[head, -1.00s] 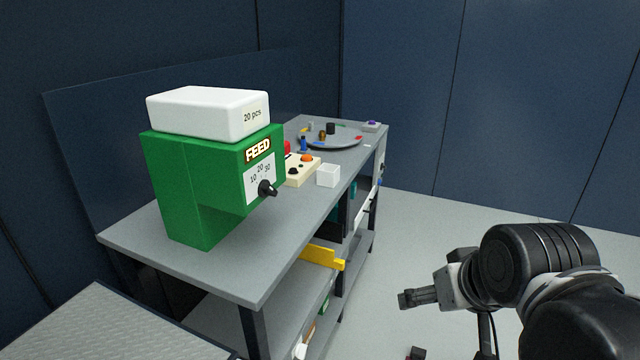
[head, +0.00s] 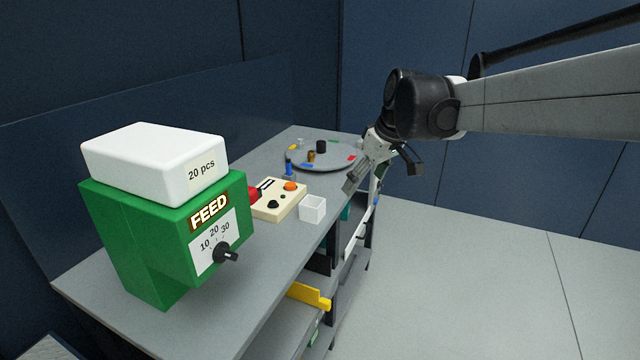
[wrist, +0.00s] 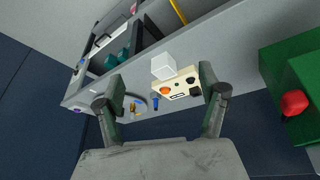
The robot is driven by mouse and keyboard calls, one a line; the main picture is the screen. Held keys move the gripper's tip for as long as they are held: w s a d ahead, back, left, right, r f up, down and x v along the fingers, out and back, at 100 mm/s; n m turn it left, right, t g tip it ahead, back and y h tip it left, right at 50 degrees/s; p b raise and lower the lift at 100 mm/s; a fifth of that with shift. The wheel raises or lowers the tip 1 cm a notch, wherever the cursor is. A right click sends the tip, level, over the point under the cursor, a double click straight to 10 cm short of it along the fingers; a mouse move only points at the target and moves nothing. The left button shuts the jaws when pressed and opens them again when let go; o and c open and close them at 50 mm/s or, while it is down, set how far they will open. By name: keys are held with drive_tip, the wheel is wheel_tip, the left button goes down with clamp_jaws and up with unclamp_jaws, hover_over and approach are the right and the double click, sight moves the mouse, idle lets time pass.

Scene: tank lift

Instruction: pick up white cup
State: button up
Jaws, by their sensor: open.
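The white cup (head: 312,209) is a small square, open-topped white container standing upright near the front edge of the grey bench, beside a cream control box. It also shows in the wrist view (wrist: 164,67), between and beyond the two fingers. My gripper (head: 383,172) is open and empty. In the head view it is up and to the right of the cup, with clear space between them. In the wrist view my gripper (wrist: 158,88) has its fingers spread wide, and neither touches the cup.
The cream control box (head: 278,200) has an orange button and black knobs. A green feeder (head: 165,240) with a white block (head: 155,163) on top stands at the near left. A round grey tray (head: 325,157) with small objects lies farther back. A yellow bracket (head: 309,295) sticks out below the bench edge.

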drive_tip(key=w+a+f+n+g+p, duration=0.1)
drive_tip(key=w+a, duration=0.2)
drive_tip(key=w, duration=0.2)
drive_tip(key=w+a+f+n+p, duration=0.1)
drive_tip(key=w+a+f+n, duration=0.1)
drive_tip(key=w, duration=0.3)
drive_tip(key=n+g+y+p, duration=0.1)
drive_tip(key=n, duration=0.1)
approach(309, 209)
drive_tip(key=w+d+r, duration=0.1)
drive_tip(key=w, duration=0.2)
drive_tip(key=x, duration=0.7)
drive_tip(key=shift+w+a+f+p, duration=0.1)
drive_tip(key=shift+a+f+p, duration=0.15)
drive_tip(key=shift+a+p, duration=0.1)
drive_tip(key=shift+p+x, duration=0.3)
drive_tip(key=shift+x, duration=2.75)
drive_tip(key=shift+d, duration=0.25)
drive_tip(key=shift+c, duration=0.5)
drive_tip(key=c, duration=1)
drive_tip(key=shift+c, duration=0.2)
